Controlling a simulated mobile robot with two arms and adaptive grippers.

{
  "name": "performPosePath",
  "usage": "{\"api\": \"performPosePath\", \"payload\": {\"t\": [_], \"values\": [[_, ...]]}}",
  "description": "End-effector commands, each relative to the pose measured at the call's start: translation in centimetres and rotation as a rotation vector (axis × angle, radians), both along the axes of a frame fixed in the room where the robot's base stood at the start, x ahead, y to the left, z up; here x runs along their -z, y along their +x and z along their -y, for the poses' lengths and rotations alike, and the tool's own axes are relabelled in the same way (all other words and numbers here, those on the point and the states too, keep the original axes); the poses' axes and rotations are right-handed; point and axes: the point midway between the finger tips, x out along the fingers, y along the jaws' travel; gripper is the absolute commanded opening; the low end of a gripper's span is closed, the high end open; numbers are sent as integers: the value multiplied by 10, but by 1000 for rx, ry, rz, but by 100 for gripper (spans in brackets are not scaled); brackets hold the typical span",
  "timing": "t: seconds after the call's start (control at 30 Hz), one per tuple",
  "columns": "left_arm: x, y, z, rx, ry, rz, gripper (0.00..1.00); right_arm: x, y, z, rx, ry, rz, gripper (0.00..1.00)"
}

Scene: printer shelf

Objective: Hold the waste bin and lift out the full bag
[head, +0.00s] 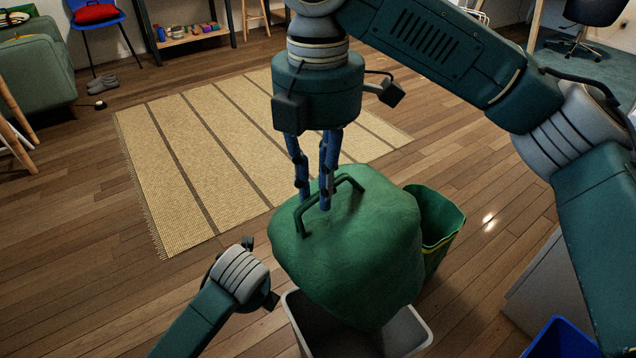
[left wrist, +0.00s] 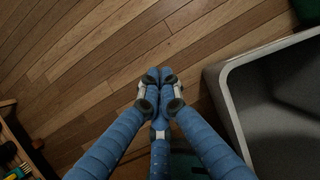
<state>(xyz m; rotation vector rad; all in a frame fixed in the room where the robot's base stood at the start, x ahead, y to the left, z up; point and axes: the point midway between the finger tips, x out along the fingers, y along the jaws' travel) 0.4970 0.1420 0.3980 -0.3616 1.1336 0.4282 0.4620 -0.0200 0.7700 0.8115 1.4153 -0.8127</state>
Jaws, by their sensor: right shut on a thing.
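The full bag (head: 350,250) is green and bulging, with a dark green handle (head: 345,185) on top. My right gripper (head: 315,200) points down and is shut on the handle. The bag hangs over the grey waste bin (head: 422,338) and hides part of its opening; the visible inside is dark. In the left wrist view the bin's rim and inner wall (left wrist: 232,105) are at the right. My left gripper (left wrist: 158,85) has its fingertips together, apart from the rim, with nothing seen between them. In the head view its fingertips are hidden left of the bin.
A green container with a yellow stripe (head: 440,225) stands behind the bag, to the right. A blue bin (head: 560,340) and a pale cabinet side (head: 535,285) are at the lower right. A striped rug (head: 180,170) lies beyond.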

Motion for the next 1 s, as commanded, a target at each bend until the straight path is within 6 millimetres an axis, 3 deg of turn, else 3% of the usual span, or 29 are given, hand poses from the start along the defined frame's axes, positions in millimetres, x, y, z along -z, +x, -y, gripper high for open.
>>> {"api": "performPosePath", "payload": {"t": [0.1, 1.0], "values": [[-10, 0, 0, -1, 1, -2, 0, -15, 0, 0, 0, 0, 2, 0], [-53, 0, 0, 0, 1, 0, 0, -75, 0, 0, 0, 0, 2, 0]]}}
